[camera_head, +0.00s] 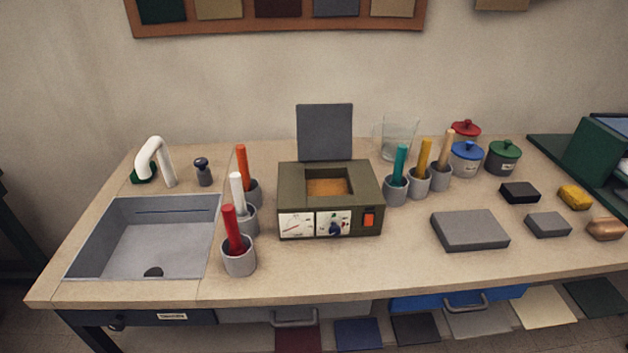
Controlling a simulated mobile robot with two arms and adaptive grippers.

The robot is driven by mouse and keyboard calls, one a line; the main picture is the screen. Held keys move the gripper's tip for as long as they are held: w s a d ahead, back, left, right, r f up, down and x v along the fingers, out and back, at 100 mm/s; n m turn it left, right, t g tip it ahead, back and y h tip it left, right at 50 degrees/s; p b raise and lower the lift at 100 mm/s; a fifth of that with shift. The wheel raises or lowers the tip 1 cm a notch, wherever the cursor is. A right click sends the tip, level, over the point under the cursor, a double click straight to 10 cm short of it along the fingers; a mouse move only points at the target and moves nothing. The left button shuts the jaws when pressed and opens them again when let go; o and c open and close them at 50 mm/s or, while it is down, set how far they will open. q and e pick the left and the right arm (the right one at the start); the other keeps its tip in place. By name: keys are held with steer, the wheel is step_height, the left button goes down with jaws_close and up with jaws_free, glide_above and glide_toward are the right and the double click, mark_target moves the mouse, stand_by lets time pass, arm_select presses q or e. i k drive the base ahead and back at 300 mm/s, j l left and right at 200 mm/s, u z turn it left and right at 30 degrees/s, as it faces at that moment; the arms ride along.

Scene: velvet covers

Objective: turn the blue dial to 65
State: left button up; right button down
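An olive-green box device (372,183) stands at the middle of the table with its dark grey lid (325,132) raised upright and a brown-orange area in its top opening. On its front panel is a small blue dial (334,229) on a white scale; its numbers are too small to read. Left of the dial is a white meter face (296,225) with a reddish needle. An orange-red switch (369,220) sits to the right of the dial. Neither of my grippers shows in the head view.
Grey cups with coloured sticks stand left (239,261) and right (396,193) of the device. A sink (150,245) is at the left. A grey block (470,230), lidded pots (466,163) and a glass beaker (398,137) are at the right. The counter in front of the device is clear.

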mark_target(335, 230)
steer(key=j+z, duration=0.3)
steer(key=k+j+z, duration=0.25)
steer(key=j, duration=0.2)
steer(key=j+z, duration=0.3)
steer(key=k+j+z, duration=0.25)
steer(key=j, duration=0.15)
